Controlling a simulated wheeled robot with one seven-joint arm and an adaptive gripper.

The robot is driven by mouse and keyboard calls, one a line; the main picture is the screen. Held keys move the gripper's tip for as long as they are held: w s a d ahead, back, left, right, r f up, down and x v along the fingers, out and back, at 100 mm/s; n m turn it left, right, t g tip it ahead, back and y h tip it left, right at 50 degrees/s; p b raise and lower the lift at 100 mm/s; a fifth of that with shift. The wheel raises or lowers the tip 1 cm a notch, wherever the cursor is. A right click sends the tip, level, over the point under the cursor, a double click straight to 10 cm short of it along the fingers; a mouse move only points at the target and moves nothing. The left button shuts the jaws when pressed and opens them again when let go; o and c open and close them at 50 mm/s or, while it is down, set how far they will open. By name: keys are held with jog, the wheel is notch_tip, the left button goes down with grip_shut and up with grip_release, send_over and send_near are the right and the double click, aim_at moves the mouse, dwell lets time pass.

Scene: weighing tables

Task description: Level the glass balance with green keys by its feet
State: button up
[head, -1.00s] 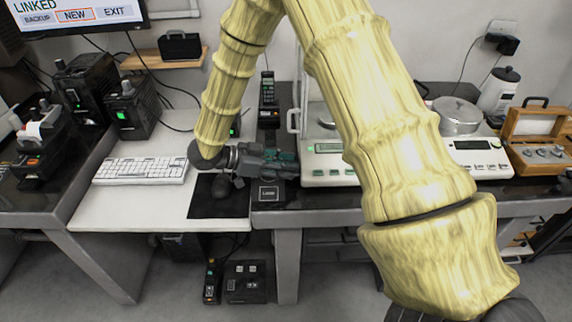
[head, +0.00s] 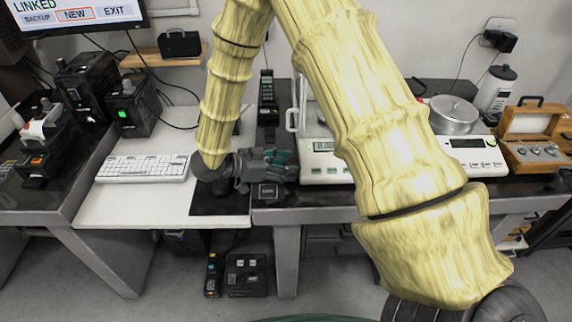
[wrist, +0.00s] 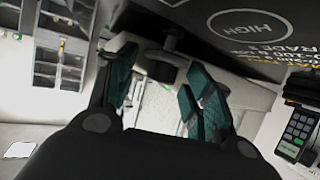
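A white balance (head: 318,170) with a lit display stands on the dark bench in the head view. My arm hides its right part. A pale upright frame (head: 292,120) rises at its left end. My gripper (head: 288,165) is at its front left corner. In the wrist view my gripper (wrist: 163,90) has its teal-padded fingers apart, with a dark knob-like part (wrist: 160,66) in or behind the gap. I cannot tell whether this is a foot of the balance, or whether the fingers touch it.
A second balance (head: 478,158) with a round steel pan (head: 453,115) stands right of my arm. A wooden weight box (head: 530,135) is farther right. A black handset (head: 267,92) stands behind my gripper. A white keyboard (head: 143,168) lies left. A dark panel marked HIGH (wrist: 250,25) shows in the wrist view.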

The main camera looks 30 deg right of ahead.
jog(key=v, duration=1.2)
dwell(0.5)
